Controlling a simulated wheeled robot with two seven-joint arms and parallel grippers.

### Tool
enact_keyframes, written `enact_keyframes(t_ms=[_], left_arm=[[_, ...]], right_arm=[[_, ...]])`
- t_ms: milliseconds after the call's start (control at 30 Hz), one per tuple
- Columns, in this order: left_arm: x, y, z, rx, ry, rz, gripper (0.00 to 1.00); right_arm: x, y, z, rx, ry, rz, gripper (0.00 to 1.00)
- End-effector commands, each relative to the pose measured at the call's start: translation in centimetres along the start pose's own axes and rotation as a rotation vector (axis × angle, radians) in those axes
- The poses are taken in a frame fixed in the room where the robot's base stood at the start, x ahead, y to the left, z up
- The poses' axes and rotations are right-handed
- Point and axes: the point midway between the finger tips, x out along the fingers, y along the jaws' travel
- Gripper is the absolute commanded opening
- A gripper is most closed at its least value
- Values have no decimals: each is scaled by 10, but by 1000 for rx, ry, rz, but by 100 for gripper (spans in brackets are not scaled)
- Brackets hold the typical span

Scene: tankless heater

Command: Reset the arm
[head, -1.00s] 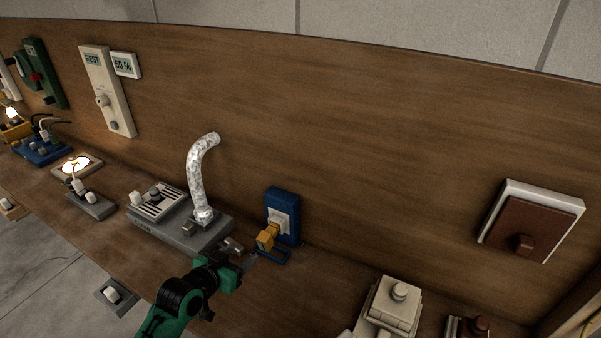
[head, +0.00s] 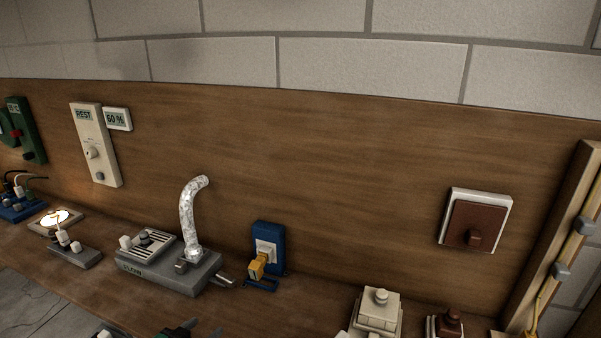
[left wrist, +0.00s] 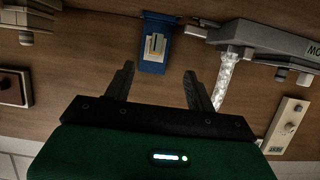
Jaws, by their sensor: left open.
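My left gripper (head: 190,327) is at the bottom edge of the head view, mostly cut off. In the left wrist view its two dark fingers (left wrist: 160,82) are spread apart with nothing between them. Beyond them a blue socket box (left wrist: 154,55) with a yellow plug shows upside down, apart from the fingers. In the head view this blue box (head: 268,248) stands against the wooden backboard with the yellow plug (head: 257,268) in its white socket. My right gripper is not in view.
A grey unit (head: 170,270) with a silver flexible duct (head: 190,215) stands left of the blue box. A cream device (head: 378,310) and a brown knob block (head: 446,325) are at the front right. A brown wall switch (head: 472,222) hangs on the backboard. The counter between is clear.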

Motion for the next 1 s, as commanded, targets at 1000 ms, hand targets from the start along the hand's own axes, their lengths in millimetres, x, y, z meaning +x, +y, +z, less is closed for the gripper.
enact_keyframes(t_ms=[1000], left_arm=[[-195,94,145,-87,-789,-116,56]], right_arm=[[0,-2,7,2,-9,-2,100]])
